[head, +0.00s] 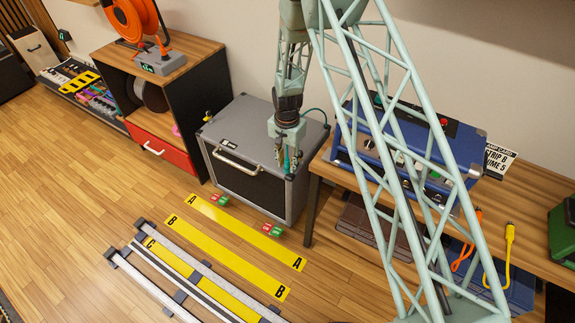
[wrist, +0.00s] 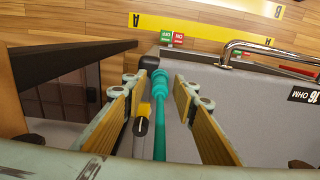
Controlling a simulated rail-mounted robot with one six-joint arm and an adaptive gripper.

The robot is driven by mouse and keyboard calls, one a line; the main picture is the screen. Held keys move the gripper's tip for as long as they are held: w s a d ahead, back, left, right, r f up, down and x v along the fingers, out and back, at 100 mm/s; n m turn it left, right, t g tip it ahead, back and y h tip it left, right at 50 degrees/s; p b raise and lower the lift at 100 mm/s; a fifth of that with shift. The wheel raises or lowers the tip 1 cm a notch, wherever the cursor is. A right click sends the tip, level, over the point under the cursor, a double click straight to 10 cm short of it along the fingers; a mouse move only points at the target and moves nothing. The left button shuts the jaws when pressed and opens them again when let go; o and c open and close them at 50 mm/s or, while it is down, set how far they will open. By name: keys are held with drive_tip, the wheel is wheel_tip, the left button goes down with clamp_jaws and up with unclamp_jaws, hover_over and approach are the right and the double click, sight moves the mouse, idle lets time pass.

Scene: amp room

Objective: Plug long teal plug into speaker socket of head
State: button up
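The teal plug (wrist: 160,88) with its long teal lead shows in the wrist view, over the grey speaker cabinet's top. My gripper (wrist: 158,92) is open, with one finger on each side of the plug and a visible gap to both. In the head view my gripper (head: 287,163) is low at the right end of the cabinet (head: 245,135), with teal showing between its fingers. The blue amp head (head: 365,150) stands on the wooden table at right, partly behind my arm. I cannot make out its speaker socket.
A small grey piece with a yellow top (wrist: 142,122) sits close left of the plug. The cabinet's metal handle (wrist: 265,50) is to the right. The wooden table (head: 535,250) carries orange and yellow cables (head: 508,250). Floor with yellow strips (head: 225,245) lies in front.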

sight(287, 158)
idle(0.9)
clamp_jaws()
drive_tip(key=shift+r+p, duration=1)
drive_tip(key=shift+r, duration=2.05)
drive_tip(key=shift+w+a, duration=0.1)
